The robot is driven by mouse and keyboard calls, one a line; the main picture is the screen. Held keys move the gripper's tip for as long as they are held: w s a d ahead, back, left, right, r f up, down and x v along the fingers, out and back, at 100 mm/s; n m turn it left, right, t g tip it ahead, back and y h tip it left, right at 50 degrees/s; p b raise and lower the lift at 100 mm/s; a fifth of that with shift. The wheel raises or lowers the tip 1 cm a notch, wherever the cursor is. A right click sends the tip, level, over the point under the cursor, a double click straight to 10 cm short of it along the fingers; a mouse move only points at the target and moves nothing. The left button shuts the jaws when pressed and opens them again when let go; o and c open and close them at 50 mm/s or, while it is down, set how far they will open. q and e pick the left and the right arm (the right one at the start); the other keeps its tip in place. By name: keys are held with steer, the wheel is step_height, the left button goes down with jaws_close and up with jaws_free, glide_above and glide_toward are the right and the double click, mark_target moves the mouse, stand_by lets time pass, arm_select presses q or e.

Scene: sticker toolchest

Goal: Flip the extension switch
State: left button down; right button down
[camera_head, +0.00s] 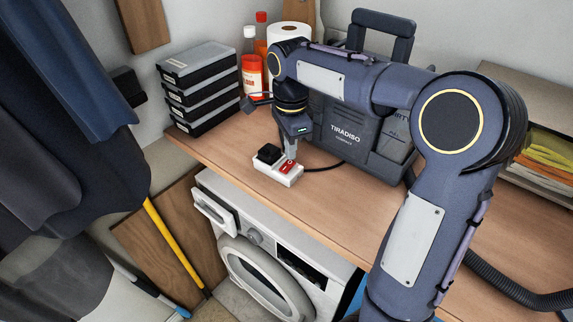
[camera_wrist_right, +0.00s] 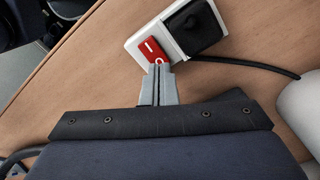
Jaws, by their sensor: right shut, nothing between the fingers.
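The white extension block (camera_head: 279,172) lies on the wooden table near its front edge. A black plug (camera_head: 268,154) sits in one end, and the red switch (camera_head: 287,167) is at the other end. My right gripper (camera_head: 290,157) points down with its fingertips at the switch. In the right wrist view the shut fingers (camera_wrist_right: 158,68) are together at the lower end of the red switch (camera_wrist_right: 152,50), by its circle mark. The block (camera_wrist_right: 136,45) and plug (camera_wrist_right: 193,27) show beside them. Whether the tips touch the switch cannot be told. My left gripper is not in view.
A dark toolbox-like case (camera_head: 352,137) stands behind the gripper. Stacked black organizers (camera_head: 198,88), bottles (camera_head: 252,75) and a paper roll (camera_head: 289,31) stand at the back. A black cable (camera_wrist_right: 250,66) runs from the block. A washing machine (camera_head: 262,262) is below the table.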

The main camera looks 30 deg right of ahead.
mark_target(292, 164)
steer(key=shift+f+b, duration=0.65)
steer(key=shift+f, duration=0.4)
steer(key=shift+r, duration=0.15)
stand_by(0.3)
step_height(292, 164, up, 7)
steer(key=p, duration=0.6)
steer(key=shift+p, duration=0.35)
steer(key=shift+s+n, duration=0.3)
steer(key=shift+s, duration=0.1)
steer(key=s+a+f+n+t+y+b, duration=0.1)
steer(key=s+a+f+n+t+y, duration=0.1)
steer(key=s+n, duration=0.6)
steer(key=s+a+f+n+t+y+b, duration=0.1)
steer(key=s+a+f+n+t+b, duration=0.1)
steer(key=s+a+f+n, duration=0.3)
steer(key=s+n+t, duration=0.1)
steer(key=s+n, duration=0.3)
steer(key=s, duration=0.4)
steer(key=shift+s+a+t+y, duration=0.15)
steer(key=shift+t+y, duration=0.15)
steer(key=shift+y, duration=0.1)
